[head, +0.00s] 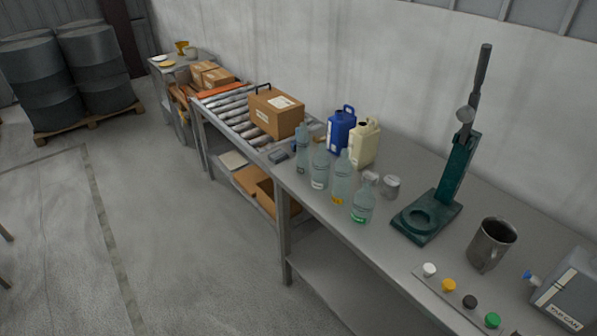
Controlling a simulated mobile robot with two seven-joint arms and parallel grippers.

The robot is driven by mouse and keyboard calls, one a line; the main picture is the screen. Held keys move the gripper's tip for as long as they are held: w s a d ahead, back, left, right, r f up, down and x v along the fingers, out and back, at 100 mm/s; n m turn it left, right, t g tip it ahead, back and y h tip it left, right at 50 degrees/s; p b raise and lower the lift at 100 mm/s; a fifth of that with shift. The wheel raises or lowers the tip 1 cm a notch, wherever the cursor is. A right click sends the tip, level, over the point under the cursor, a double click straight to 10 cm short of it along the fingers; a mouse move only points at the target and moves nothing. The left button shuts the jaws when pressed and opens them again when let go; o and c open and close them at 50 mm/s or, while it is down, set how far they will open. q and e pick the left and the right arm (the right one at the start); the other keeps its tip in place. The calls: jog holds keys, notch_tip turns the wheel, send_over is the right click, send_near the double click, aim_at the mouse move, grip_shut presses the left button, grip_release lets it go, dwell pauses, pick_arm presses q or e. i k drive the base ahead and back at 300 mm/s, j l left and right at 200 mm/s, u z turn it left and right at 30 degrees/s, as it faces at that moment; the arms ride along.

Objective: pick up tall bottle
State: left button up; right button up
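Several clear bottles stand upright in a row near the front edge of the metal workbench (395,180). From the back they are a slim bottle with a bluish top (302,150), a bottle with a pale label band (320,168), a bottle with yellow at its base (342,182) and a shorter one with green at its base (363,204). The first three look taller than the green one. I cannot tell which one is meant by the tall bottle. Neither of my grippers is in view.
Behind the bottles stand a blue jug (340,130) and a cream jug (365,145). A green press (440,190), metal mug (491,245), strip of coloured caps (462,300) and grey can (570,292) are to the right. A roller conveyor (232,112) adjoins; the floor left (170,240) is clear.

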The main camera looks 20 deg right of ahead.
aim_at(343, 166)
jog(key=i+j+u, duration=0.3)
jog(key=i, duration=0.4)
jog(key=i+u, duration=0.25)
jog(key=i, duration=0.45)
jog(key=i+z, duration=0.3)
jog(key=i+j+z, duration=0.15)
jog(key=i+z, duration=0.2)
jog(key=i, duration=0.2)
jog(key=i+j+z, duration=0.3)
jog(key=i+z, duration=0.15)
jog(key=z, duration=0.25)
jog(key=i+z, duration=0.15)
jog(key=z, duration=0.25)
jog(key=i+j+z, duration=0.15)
jog(key=z, duration=0.25)
jog(key=i+j+z, duration=0.1)
jog(key=z, duration=0.3)
